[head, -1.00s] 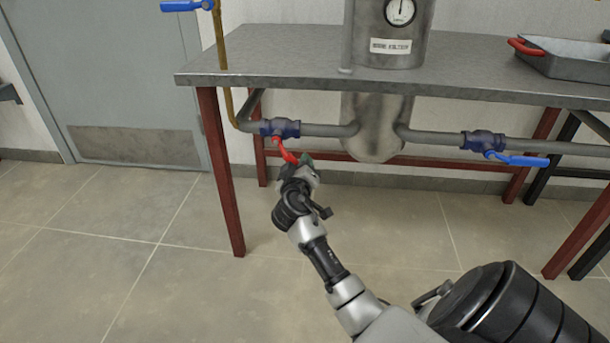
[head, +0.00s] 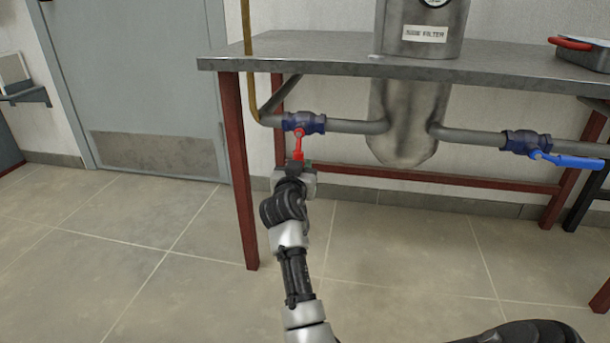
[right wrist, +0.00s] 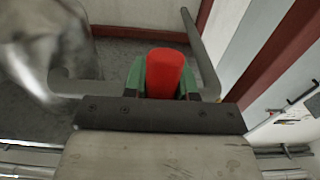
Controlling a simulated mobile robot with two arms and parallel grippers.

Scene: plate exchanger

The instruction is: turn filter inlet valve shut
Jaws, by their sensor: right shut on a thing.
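The filter inlet valve is a blue valve body (head: 303,123) on the pipe left of the steel filter (head: 410,125). Its red lever handle (head: 298,144) hangs almost straight down, across the pipe's line. My right gripper (head: 298,165) comes up from below and is shut on the lower end of the handle. In the right wrist view the red handle (right wrist: 165,72) sits between the green fingers of the gripper (right wrist: 163,88). The finger contact is partly hidden in the head view. My left gripper is not in view.
A second blue valve (head: 527,143) with a blue lever (head: 575,161) sits right of the filter. The steel table top (head: 300,55) is above the pipe, and a red table leg (head: 240,170) stands left of my arm. The tiled floor in front is clear.

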